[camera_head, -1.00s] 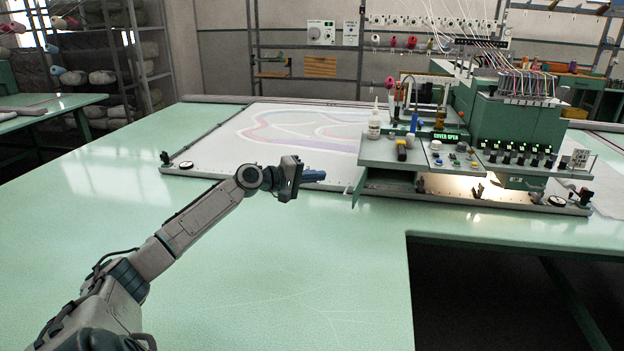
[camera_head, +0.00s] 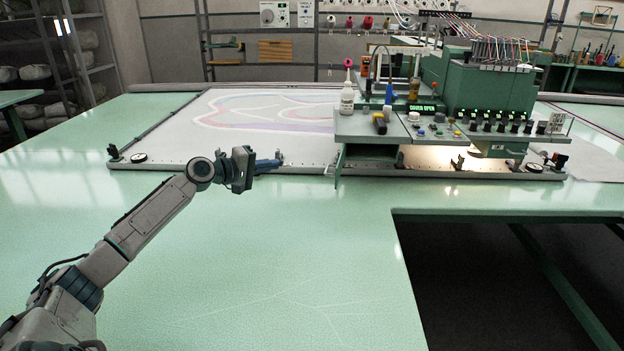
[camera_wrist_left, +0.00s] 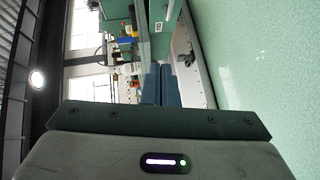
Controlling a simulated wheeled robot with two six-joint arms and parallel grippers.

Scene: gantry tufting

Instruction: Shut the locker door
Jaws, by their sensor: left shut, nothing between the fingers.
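A thin green panel (camera_head: 339,166), which looks like the locker door, stands out towards me from the left end of a dark compartment (camera_head: 370,152) under the machine's console. I see it almost edge-on, and it stands open. My left gripper (camera_head: 271,164) is to the left of the panel, over the near edge of the frame, with a clear gap between them. Its blue fingers point right and are shut on nothing. They also show shut in the left wrist view (camera_wrist_left: 161,85). I cannot make out the door surely there. My right gripper is not in view.
Clamps (camera_head: 457,162) stand on the frame's near rail. The green table (camera_head: 230,250) is clear in front, with a cut-out at right.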

